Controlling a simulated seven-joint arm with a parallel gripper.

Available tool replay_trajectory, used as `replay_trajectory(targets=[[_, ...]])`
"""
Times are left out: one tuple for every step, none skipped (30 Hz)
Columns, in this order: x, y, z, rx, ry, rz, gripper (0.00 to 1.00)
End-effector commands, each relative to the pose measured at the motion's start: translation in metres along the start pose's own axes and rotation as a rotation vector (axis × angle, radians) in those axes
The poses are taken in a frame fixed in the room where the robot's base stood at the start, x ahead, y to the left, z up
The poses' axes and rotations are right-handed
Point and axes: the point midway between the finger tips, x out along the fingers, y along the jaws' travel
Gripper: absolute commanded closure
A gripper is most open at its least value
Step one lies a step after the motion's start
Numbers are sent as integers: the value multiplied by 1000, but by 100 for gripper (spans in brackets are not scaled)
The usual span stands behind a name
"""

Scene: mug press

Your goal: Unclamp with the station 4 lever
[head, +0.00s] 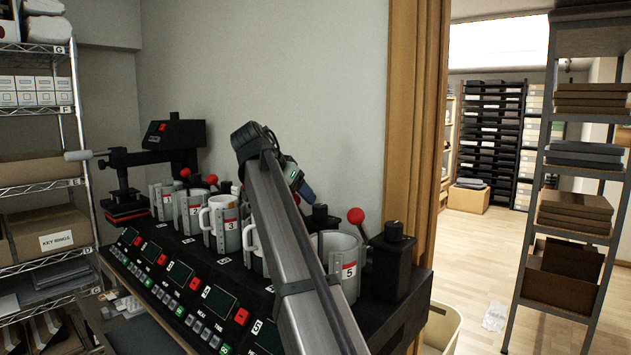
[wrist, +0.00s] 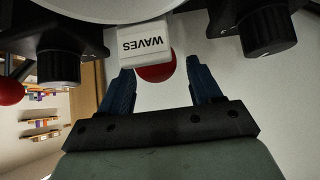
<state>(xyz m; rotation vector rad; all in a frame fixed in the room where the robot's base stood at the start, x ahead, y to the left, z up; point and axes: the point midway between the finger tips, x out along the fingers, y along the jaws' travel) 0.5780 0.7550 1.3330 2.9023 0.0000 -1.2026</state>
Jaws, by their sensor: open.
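The press holds a row of white mugs in clamps with red-ball levers. The station 4 mug (head: 256,245) is mostly hidden behind my arm. The red ball of the station 4 lever (head: 297,198) just shows beside my arm. In the wrist view this red ball (wrist: 155,73) sits between the tips of my blue fingers, partly covered by a white block marked "WAVES" (wrist: 145,44). My gripper (wrist: 161,73) is open around the ball, with a gap on the right; contact on the left cannot be told.
The station 5 mug (head: 343,270) and its red lever ball (head: 355,215) stand close to the right. The station 3 mug (head: 222,222) is to the left. A black swing press (head: 175,138) stands at the far left end. The wall (head: 330,100) is behind.

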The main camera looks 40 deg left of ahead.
Motion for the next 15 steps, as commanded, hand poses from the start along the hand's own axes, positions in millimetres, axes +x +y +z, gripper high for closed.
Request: replay_trajectory(targets=[[-2,0,-1,0,0,0,36],[-3,0,-2,0,0,0,36],[-5,-1,-3,0,0,0,36],[-7,-1,-5,0,0,0,36],[-9,-1,-6,0,0,0,36],[-11,-1,-8,0,1,0,36],[-14,-1,-9,0,1,-1,36],[-16,-1,-10,0,1,-1,36],[-19,-1,-12,1,1,-1,36],[-21,-1,-14,1,1,-1,36],[-23,-1,-15,0,1,-1,36],[-26,-1,-17,0,1,-1,36],[-27,-1,-18,0,1,-1,36],[-29,-1,-19,0,1,-1,36],[-32,-1,-21,0,1,0,36]])
